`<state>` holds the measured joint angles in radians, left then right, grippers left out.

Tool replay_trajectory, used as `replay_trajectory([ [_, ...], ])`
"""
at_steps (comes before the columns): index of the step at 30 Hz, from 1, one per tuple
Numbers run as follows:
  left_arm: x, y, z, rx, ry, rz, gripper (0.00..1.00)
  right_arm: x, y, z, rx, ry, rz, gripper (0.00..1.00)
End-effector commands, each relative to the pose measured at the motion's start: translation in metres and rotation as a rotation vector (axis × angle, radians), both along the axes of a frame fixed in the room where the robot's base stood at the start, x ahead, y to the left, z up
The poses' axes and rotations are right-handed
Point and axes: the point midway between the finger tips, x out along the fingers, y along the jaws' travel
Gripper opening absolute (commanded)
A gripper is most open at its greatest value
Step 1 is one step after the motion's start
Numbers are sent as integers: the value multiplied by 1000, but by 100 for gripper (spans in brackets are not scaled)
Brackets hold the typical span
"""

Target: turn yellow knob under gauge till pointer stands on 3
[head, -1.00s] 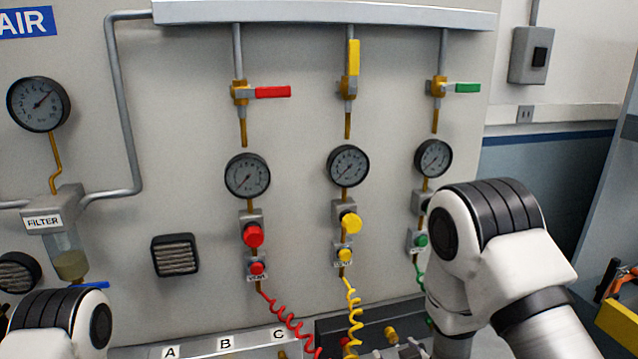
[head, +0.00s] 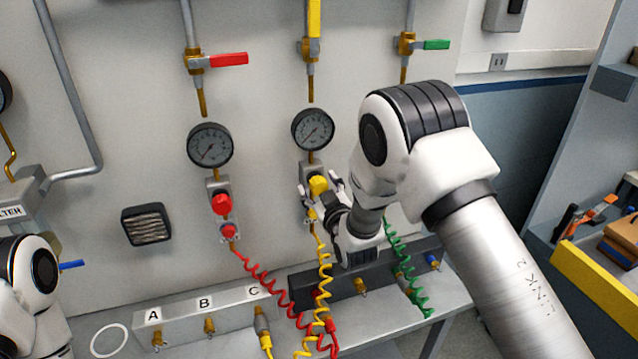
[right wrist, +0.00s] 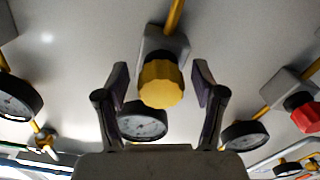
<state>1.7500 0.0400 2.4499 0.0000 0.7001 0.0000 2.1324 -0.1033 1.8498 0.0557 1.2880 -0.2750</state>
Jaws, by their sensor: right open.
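The yellow knob (head: 318,185) sits on a grey regulator below the middle gauge (head: 312,129) on the panel. The gauge's pointer is too small to read surely. My right gripper (head: 320,189) is open at the knob, with one finger to each side. In the right wrist view, the yellow knob (right wrist: 160,84) stands between the open fingers (right wrist: 161,77), with a gap on both sides. There the gauge (right wrist: 142,122) shows beyond the knob, partly hidden by the gripper. My left gripper is out of view; only part of that arm shows at lower left.
A red knob (head: 222,203) under the left gauge (head: 210,145) is to the left. A yellow valve lever (head: 314,16) is above. Coiled red, yellow and green hoses hang to the bench below. My right arm hides the green station's gauge and knob.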

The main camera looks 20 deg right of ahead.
Motion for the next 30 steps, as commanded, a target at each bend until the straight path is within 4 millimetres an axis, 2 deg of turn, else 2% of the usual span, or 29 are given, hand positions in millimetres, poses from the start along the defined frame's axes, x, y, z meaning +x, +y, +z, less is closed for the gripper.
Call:
replay_trajectory([
  [2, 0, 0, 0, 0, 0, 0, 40, 0, 0, 0, 0, 0, 0, 69],
  [3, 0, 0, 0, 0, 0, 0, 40, 0, 0, 0, 0, 0, 0, 55],
  [7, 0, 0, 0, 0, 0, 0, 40, 0, 0, 0, 0, 0, 0, 9],
  [20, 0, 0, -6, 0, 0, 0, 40, 0, 0, -2, 41, 1, 0, 8],
  [30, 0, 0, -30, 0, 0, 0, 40, -1, 1, -5, 247, 8, 0, 8],
])
